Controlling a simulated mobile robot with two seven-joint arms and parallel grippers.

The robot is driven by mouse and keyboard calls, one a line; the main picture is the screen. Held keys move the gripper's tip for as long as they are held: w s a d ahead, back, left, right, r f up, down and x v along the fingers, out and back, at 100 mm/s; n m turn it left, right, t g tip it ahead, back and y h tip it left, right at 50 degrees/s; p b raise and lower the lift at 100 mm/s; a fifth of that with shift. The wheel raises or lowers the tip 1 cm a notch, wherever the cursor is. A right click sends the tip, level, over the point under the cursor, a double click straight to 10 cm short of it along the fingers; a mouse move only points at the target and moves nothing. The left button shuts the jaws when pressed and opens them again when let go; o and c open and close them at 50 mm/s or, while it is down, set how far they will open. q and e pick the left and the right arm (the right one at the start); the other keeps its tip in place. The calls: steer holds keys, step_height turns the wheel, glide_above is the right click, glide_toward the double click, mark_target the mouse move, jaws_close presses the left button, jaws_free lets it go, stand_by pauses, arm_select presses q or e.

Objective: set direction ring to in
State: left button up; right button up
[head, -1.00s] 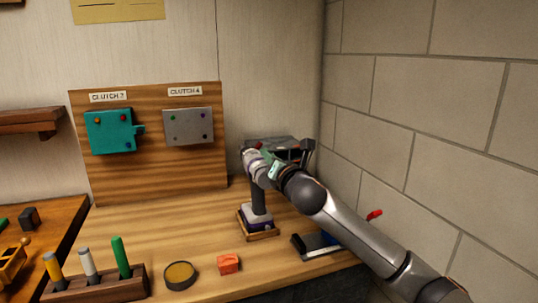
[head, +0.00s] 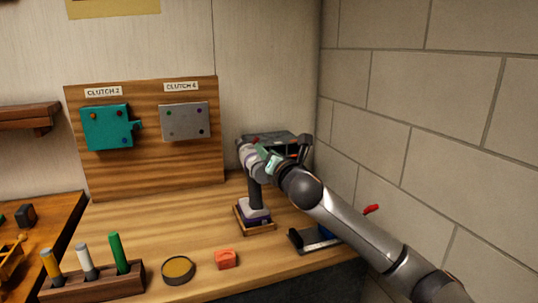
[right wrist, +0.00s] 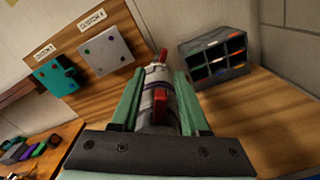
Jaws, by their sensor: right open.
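A power driver (head: 256,192) stands upright in a wooden holder (head: 256,229) on the bench, on a white and purple base. Its light grey ringed body also shows in the right wrist view (right wrist: 157,76), with red parts on it. Which band is the direction ring, and how it is set, I cannot tell. My right gripper (head: 266,160) is at the driver's head. In the right wrist view its two green fingers (right wrist: 158,88) are open, one on each side of the driver's body. Contact is not clear. My left gripper is not in view.
A compartment bin (right wrist: 217,58) stands behind the driver, near the block wall. A wooden panel (head: 150,170) holds a teal box (head: 107,128) and a grey box (head: 185,122). A marker rack (head: 95,284), a round tin (head: 179,270) and an orange block (head: 226,259) lie in front.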

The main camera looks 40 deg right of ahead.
arm_select(q)
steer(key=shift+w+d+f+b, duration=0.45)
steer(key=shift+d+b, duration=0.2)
steer(key=shift+b, duration=0.45)
arm_select(e)
steer(key=v, duration=1.2)
steer(key=shift+s, duration=0.3)
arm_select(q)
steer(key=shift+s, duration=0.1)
